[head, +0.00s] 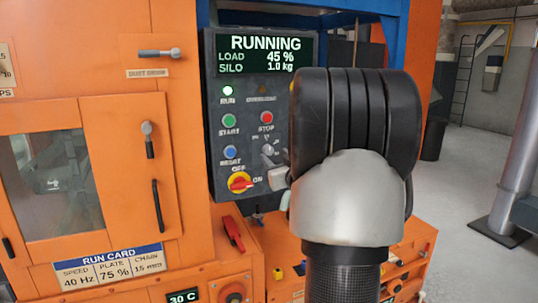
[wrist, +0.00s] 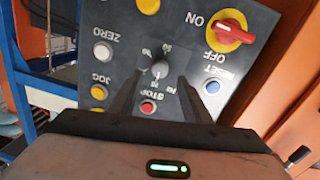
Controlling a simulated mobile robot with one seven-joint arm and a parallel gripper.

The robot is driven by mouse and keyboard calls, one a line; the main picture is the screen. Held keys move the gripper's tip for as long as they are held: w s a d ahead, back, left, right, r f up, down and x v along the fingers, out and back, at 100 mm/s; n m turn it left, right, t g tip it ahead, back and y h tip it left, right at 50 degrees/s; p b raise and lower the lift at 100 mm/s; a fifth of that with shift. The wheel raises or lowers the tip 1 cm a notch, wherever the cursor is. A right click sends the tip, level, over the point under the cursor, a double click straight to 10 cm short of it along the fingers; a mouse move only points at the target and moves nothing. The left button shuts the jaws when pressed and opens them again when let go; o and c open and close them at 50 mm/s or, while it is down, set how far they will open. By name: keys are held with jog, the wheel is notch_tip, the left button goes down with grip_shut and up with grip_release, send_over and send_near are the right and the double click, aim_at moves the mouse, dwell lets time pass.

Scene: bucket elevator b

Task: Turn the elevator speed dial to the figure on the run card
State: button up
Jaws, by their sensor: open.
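The speed dial is a small grey knob (wrist: 160,69) on the dark control panel (wrist: 118,62), ringed by small figures. It shows upside down in the wrist view, and I cannot tell which figure it points at. My gripper (wrist: 162,86) is open, its dark fingers on either side of the dial's lower part in that view; contact cannot be told. In the head view the dial (head: 267,150) is partly hidden by my gripper (head: 279,178). The run card (head: 108,267) on the orange machine reads speed 40 Hz, plate 75 %, chain 15, unit blurred.
A red-and-yellow ON/OFF switch (head: 240,182), a red STOP button (head: 266,118), a green START button (head: 230,121) and a blue RESET button (head: 231,152) sit close around. The display (head: 265,54) reads RUNNING, load 45 %, silo 1.0 kg. A red handle (head: 232,232) is below.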

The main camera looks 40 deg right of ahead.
aim_at(269, 150)
jog(key=shift+x, duration=2.35)
jog(key=c, duration=1)
